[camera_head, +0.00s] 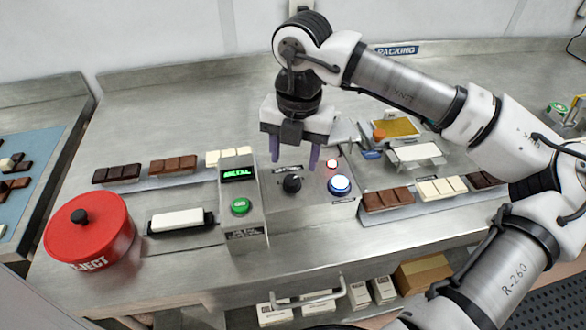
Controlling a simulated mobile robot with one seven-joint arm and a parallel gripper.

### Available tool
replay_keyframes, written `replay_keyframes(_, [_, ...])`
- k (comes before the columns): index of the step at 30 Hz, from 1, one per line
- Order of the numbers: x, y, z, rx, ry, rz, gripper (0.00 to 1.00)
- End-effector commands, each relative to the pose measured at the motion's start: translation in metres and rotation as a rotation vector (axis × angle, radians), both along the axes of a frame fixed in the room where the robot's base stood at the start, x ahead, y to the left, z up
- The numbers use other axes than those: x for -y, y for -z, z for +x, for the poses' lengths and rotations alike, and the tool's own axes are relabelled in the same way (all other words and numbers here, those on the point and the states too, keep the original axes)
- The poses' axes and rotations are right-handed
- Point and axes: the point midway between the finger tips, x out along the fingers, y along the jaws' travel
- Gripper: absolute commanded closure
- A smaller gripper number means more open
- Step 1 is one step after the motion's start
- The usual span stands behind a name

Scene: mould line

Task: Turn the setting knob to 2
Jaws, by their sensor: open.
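The setting knob (292,184) is a black dial on the grey control box (308,212) in the middle of the bench. The marks around it are too small to read, so I cannot tell its setting. My gripper (294,160) hangs pointing down above and just behind the knob, with its two purple fingers apart and nothing between them. The fingers look clear of the knob, though the exact gap is hard to judge.
A green button (240,206) and a lit display (238,174) stand left. A red reject pot (88,232) is at far left. Chocolate bars (388,200) lie on both sides.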

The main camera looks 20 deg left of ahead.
Motion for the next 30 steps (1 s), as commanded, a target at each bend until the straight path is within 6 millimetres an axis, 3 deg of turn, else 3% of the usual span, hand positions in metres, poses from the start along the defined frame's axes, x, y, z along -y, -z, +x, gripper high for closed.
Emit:
replay_keyframes(9, [-0.003,0.05,-0.001,-0.002,-0.002,0.001,0.47])
replay_keyframes(22, [-0.003,0.061,-0.001,0.001,-0.002,0.001,0.47])
replay_keyframes(30, [-0.003,0.061,-0.001,0.0,-0.002,0.001,0.82])
